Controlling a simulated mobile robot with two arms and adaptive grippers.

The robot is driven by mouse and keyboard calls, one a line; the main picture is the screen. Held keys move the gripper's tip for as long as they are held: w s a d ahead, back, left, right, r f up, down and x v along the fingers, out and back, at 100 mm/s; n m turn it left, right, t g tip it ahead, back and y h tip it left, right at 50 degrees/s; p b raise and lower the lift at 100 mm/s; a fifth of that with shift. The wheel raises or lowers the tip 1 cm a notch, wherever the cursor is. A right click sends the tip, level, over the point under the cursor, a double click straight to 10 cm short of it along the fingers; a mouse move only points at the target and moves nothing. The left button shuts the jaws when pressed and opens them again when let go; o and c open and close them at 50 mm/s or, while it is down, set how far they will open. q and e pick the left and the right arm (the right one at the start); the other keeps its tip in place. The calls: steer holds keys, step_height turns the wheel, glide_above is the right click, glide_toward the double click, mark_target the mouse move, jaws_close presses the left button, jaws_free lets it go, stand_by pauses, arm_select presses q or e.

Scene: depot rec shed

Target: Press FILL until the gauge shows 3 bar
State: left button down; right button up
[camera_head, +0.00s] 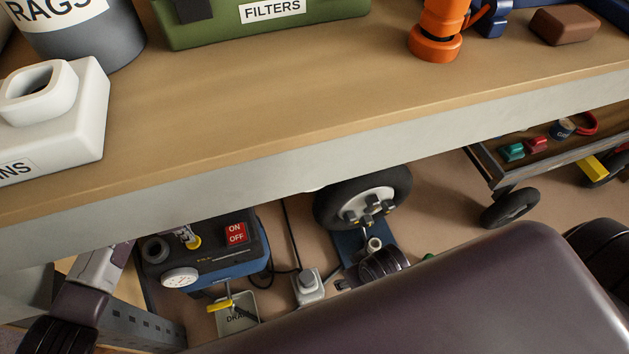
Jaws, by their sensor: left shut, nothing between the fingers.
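A blue and black compressor (210,268) stands on the floor under the bench. Its white round gauge (180,278) faces me; the needle is too small to read. A red ON/OFF switch (237,233) is on its top. A yellow button (194,242) sits left of the switch; no FILL lettering is readable. My left arm comes in at the lower left and passes behind the bench edge. The grey tips of my left gripper (185,234) show shut and empty at the yellow button; I cannot tell if they press it.
The bench (270,90) hangs over the compressor and hides part of it. A trolley (545,150) stands right.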

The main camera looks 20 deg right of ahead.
arm_select(q)
steer(key=shift+f, duration=0.35)
steer(key=shift+f+b, duration=0.35)
steer(key=shift+b, duration=0.1)
steer(key=shift+f, duration=0.4)
arm_select(e)
steer(key=shift+w+v, duration=0.2)
steer(key=shift+v, duration=1.25)
steer(key=shift+w+v, duration=0.2)
steer(key=shift+v, duration=1.25)
arm_select(q)
step_height(320, 180, up, 2)
steer(key=shift+r+p, duration=0.15)
steer(key=shift+p, duration=0.75)
arm_select(e)
steer(key=s+x, duration=0.2)
steer(key=x, duration=0.6)
steer(key=shift+s+f, duration=0.15)
steer(key=shift+f, duration=0.35)
